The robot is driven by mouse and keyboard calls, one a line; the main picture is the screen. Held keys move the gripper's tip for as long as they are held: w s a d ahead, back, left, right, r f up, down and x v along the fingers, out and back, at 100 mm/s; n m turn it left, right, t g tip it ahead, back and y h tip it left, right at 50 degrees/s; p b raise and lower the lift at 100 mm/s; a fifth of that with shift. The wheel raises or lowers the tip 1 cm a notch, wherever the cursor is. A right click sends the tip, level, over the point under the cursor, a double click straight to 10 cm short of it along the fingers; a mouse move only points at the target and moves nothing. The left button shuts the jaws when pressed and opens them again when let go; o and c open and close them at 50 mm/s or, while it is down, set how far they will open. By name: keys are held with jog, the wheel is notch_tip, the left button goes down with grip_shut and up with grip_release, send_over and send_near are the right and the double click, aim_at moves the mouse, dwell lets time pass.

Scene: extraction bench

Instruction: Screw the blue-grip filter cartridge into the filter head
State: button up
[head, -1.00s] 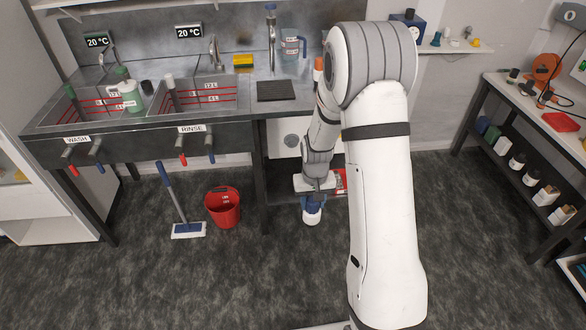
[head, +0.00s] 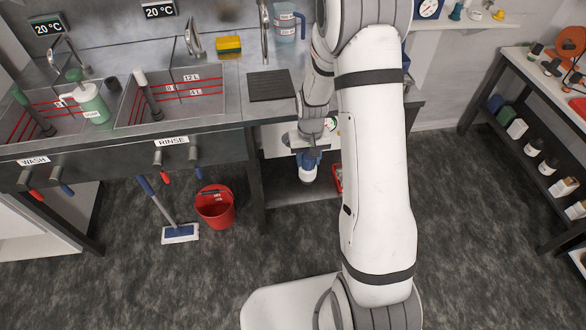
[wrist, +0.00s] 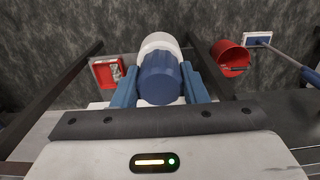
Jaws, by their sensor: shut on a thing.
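The filter cartridge, with a blue grip and a white body, shows in the wrist view (wrist: 160,78) between the two blue fingers of my gripper (wrist: 160,85). My gripper is shut on the blue grip. In the head view the cartridge (head: 307,170) hangs below my gripper (head: 308,155), its white part lowest, in front of the opening under the bench. I cannot make out the filter head; my arm covers part of that area.
A red bucket (head: 215,207) and a mop (head: 180,233) stand on the floor to the left. A red tray (head: 337,178) lies on the low shelf, partly behind my arm. The bench (head: 235,139) with two sinks is above. A shelved table (head: 530,105) stands at the right.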

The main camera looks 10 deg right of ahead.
jog(key=shift+w+d, duration=0.1)
jog(key=shift+w, duration=0.2)
jog(key=shift+f, duration=0.1)
jog(key=w+f+t+b, duration=0.5)
jog(key=f+t+b, duration=0.3)
jog(key=f, duration=0.4)
jog(key=w+f+t+b, duration=0.5)
jog(key=f+t+b, duration=0.4)
jog(key=f, duration=0.4)
jog(key=shift+w+f+t, duration=0.3)
jog(key=shift+t, duration=0.2)
jog(key=shift+s+f+b, duration=0.1)
jog(key=shift+f+b, duration=0.05)
jog(key=shift+b, duration=0.6)
